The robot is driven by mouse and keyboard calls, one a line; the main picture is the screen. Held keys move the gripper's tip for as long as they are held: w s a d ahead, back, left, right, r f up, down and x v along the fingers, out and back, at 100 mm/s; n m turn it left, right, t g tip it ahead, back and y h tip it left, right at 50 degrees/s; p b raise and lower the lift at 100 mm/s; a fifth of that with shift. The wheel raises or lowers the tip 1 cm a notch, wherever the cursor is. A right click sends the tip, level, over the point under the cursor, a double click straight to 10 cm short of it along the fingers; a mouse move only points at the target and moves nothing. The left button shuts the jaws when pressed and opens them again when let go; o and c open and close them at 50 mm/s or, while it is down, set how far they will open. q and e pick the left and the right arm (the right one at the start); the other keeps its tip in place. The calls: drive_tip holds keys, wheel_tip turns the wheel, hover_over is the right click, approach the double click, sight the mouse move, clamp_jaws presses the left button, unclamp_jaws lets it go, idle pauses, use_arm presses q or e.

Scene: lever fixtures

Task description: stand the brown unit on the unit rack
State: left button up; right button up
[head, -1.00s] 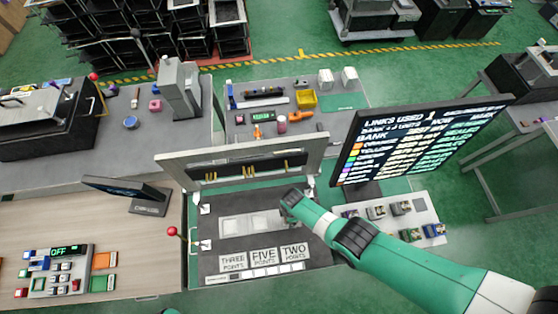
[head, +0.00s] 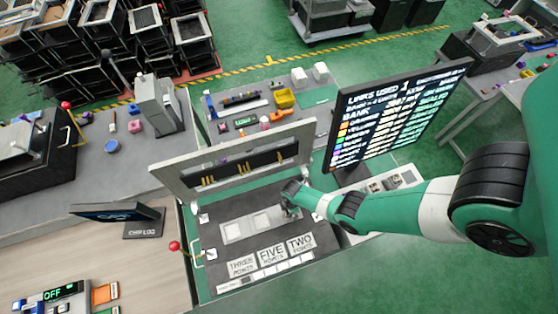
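My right gripper (head: 291,207) points down at the right end of the pale strip with square pads in the dark fixture (head: 215,258). The wrist hides its fingers, and I cannot tell whether it holds anything. I cannot make out the brown unit. A pale tray (head: 408,176) with small grey units (head: 376,187) lies right of the fixture, partly hidden by my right arm. I cannot tell for sure whether this tray is the unit rack. My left gripper is not in view.
A raised lid (head: 180,183) stands at the fixture's back. A large screen (head: 395,110) stands behind my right arm. A red-knobbed lever (head: 174,246) is at the fixture's left. A small monitor (head: 110,212) stands further left.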

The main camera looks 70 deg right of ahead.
clamp_jaws()
idle(0.6)
